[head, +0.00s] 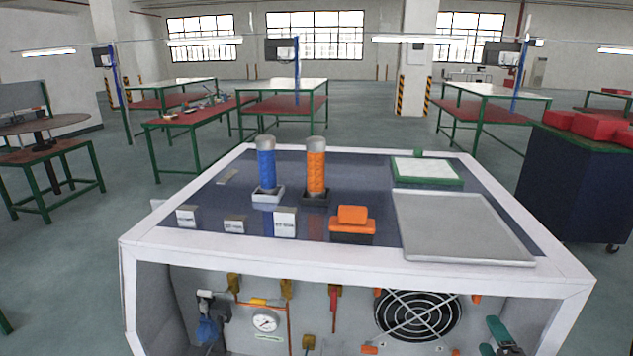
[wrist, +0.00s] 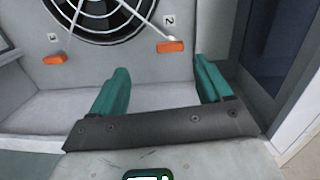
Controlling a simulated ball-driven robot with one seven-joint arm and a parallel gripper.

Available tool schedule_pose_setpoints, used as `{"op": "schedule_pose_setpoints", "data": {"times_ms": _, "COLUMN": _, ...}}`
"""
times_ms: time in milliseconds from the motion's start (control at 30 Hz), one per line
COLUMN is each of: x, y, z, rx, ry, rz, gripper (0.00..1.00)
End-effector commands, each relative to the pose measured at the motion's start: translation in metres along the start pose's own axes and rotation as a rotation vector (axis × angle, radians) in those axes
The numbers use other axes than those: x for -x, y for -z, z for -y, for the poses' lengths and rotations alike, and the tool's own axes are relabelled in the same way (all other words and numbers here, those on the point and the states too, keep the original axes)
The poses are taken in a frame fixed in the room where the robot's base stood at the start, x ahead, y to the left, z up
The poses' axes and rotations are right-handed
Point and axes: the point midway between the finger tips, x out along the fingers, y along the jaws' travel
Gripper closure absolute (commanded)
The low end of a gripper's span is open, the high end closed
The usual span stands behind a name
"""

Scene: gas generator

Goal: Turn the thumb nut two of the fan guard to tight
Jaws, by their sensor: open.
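The fan guard (wrist: 98,10), a round white wire grille over a dark fan, is at the top of the wrist view; it also shows on the front panel in the head view (head: 418,315). Thumb nut two (wrist: 171,47) is a small orange bar beside the label "2", lying nearly level, at the guard's lower right in the wrist view. My gripper (wrist: 162,70) is open and empty, its teal fingers apart, with the nut beyond and between the fingertips in the picture. They do not touch it. In the head view my gripper (head: 502,338) is at the lower right.
Another orange thumb nut (wrist: 54,59), labelled "3", is to the left. A side wall (wrist: 228,30) stands right of the fingers. In the head view, the generator's white frame (head: 360,254) overhangs the panel, with a gauge (head: 265,321) and pipes to the left.

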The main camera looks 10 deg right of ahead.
Motion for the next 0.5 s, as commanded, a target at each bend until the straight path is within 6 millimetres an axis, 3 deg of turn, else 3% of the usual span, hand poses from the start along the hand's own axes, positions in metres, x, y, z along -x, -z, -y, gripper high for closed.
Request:
{"op": "schedule_pose_setpoints", "data": {"times_ms": 167, "x": 0.048, "y": -0.051, "z": -0.040, "rx": 0.345, "ry": -0.220, "rz": 0.230, "gripper": 0.21}}
{"op": "schedule_pose_setpoints", "data": {"times_ms": 267, "x": 0.092, "y": -0.076, "z": -0.067, "rx": 0.580, "ry": -0.366, "rz": 0.396, "gripper": 0.21}}
{"op": "schedule_pose_setpoints", "data": {"times_ms": 500, "x": 0.225, "y": -0.102, "z": -0.114, "rx": 1.059, "ry": -0.691, "rz": 0.813, "gripper": 0.21}}
